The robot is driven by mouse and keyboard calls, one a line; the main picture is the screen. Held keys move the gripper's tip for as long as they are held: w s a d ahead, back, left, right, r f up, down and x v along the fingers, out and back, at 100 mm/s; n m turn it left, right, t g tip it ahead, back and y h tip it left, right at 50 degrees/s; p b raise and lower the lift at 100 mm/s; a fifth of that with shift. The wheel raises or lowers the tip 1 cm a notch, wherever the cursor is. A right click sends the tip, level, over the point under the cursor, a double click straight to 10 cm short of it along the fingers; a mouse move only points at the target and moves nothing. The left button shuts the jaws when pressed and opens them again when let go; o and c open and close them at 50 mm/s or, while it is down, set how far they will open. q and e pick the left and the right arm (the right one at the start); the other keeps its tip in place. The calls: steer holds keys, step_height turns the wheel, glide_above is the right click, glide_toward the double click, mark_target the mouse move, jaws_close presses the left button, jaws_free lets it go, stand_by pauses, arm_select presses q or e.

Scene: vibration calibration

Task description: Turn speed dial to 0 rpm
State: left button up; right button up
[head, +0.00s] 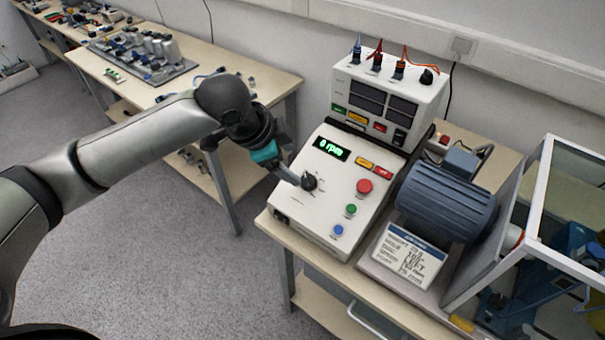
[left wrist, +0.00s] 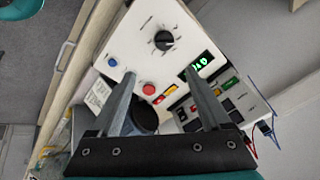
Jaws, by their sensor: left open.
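The speed dial (head: 309,182) is a black knob on the sloped white face of the control box (head: 290,207). My left gripper (head: 294,179) comes from the left and is beside the dial in the head view. In the left wrist view its two fingers (left wrist: 158,77) are apart with nothing between them. Whether a fingertip touches the dial is unclear. My right gripper is not in view.
A red button (head: 364,186), green button (head: 351,209) and blue button (head: 337,230) sit right of the dial. A meter unit (head: 385,105) stands behind. A blue motor (head: 446,195) and framed clear guard (head: 540,215) stand at right. A second bench (head: 270,85) is behind my arm.

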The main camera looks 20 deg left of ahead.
mark_target(308, 179)
arm_select(q)
steer(key=b+x, duration=0.1)
steer(key=x, duration=0.3)
steer(key=b+x, duration=0.1)
steer(key=x, duration=0.4)
steer(key=a+b+x, duration=0.1)
steer(key=x, duration=0.3)
steer(key=shift+w+f, duration=0.2)
steer(key=shift+w, duration=0.25)
steer(key=shift+c, duration=0.3)
jaws_close()
